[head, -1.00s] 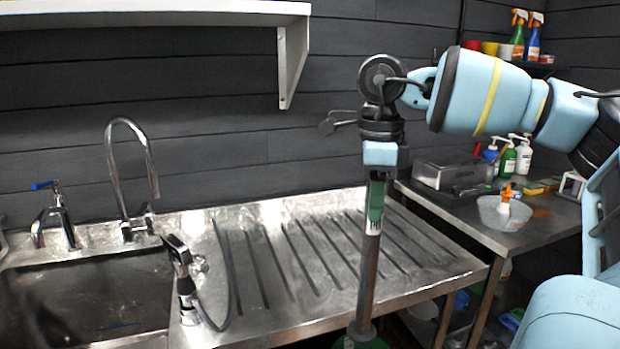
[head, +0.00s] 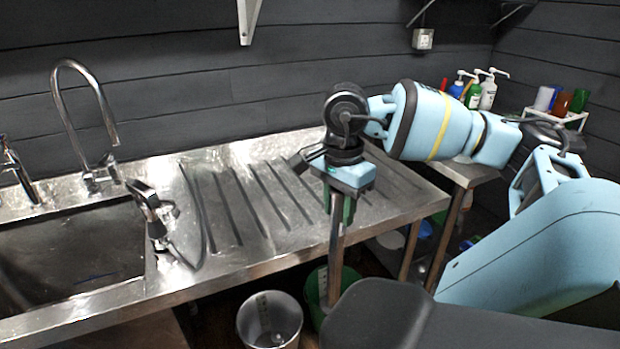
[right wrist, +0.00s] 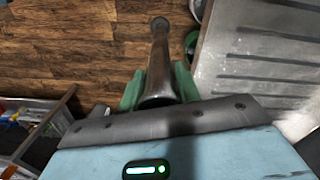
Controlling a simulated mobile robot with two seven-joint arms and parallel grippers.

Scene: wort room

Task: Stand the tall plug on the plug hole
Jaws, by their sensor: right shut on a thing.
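The tall plug (head: 336,250) is a long metal pipe, held upright in my right gripper (head: 340,208) in front of the steel counter. Its lower end shows in front of the green bucket. In the right wrist view, the tall plug (right wrist: 160,62) runs away from me between the two green fingers of my right gripper (right wrist: 158,90), which are shut on it, with wooden floor beyond its far end. The sink basin (head: 75,245) is at the left, well apart from the pipe. I cannot make out the plug hole in it. My left gripper is not in view.
The ribbed drainboard (head: 270,205) lies between sink and pipe. A curved tap (head: 62,95) and a spray head (head: 150,212) stand by the basin. A grey bucket (head: 258,328) and a green bucket (head: 312,290) are on the floor. A side table (head: 465,175) stands right.

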